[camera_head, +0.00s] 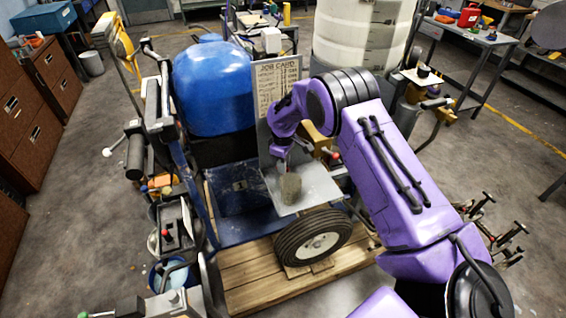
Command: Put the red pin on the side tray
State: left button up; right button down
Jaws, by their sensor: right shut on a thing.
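My right gripper (284,151), at the end of my purple arm, points down over the side tray (318,190), a grey metal plate in front of the job card board. It is shut on a small thin thing, apparently the red pin (283,167), of which only a little shows. A grey cylinder (290,188) stands on the tray just below the gripper. I cannot tell whether the pin touches the cylinder or the tray. My left gripper is not in view.
The job card board (276,88) stands upright behind the gripper. A blue tank (212,88) is to its left. A black wheel (313,237) on a wooden pallet (250,280) lies below the tray. A red-knobbed lever (325,151) is close to my arm.

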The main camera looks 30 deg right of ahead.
jog(key=c, duration=1.1)
grip_release()
jog(key=shift+f, duration=0.1)
notch_tip(320, 180, up, 12)
jog(key=b, duration=0.3)
jog(key=shift+b, duration=0.35)
